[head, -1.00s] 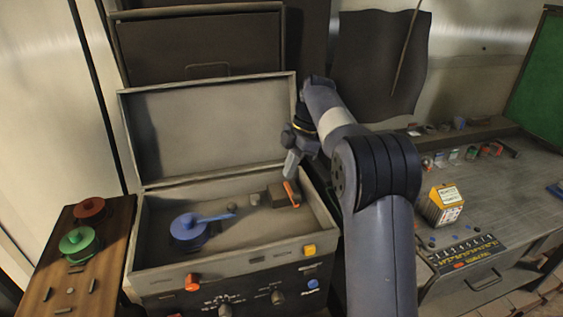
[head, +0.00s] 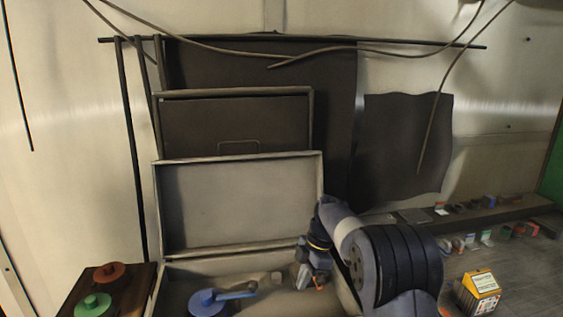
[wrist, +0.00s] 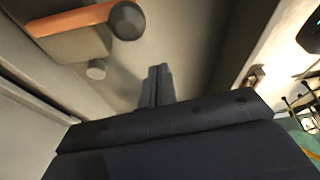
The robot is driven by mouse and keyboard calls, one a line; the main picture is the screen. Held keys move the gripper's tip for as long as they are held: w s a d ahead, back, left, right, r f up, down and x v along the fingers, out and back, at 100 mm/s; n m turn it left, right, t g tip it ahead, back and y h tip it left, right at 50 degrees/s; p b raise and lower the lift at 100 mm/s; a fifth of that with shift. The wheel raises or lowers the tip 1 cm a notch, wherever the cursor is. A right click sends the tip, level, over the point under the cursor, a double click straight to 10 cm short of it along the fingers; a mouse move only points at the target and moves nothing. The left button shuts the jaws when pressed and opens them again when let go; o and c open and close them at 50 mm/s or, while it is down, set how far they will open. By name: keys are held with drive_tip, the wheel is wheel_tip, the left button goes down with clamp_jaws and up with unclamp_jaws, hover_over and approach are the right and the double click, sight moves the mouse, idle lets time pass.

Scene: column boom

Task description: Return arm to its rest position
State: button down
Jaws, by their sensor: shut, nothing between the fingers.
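My arm (head: 405,265) bends at the lower right of the head view, with its gripper (head: 301,278) hanging down over the open grey case (head: 180,277). In the wrist view the two fingers of my gripper (wrist: 157,82) are together with nothing between them. They point into the case, apart from the orange lever (wrist: 85,18) on its block at the upper left. In the head view the block is mostly hidden behind my gripper.
A blue handled disc (head: 207,302) lies in the case, whose raised lid (head: 240,205) stands behind. A wooden board (head: 128,283) with red and green knobs is at left. A yellow box (head: 480,290) and several small items stand on the bench at right.

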drive_tip(key=d, duration=0.1)
drive_tip(key=w+d, duration=0.1)
drive_tip(key=d, duration=0.1)
drive_tip(key=shift+w+d+f, duration=0.15)
drive_tip(key=shift+w, duration=0.2)
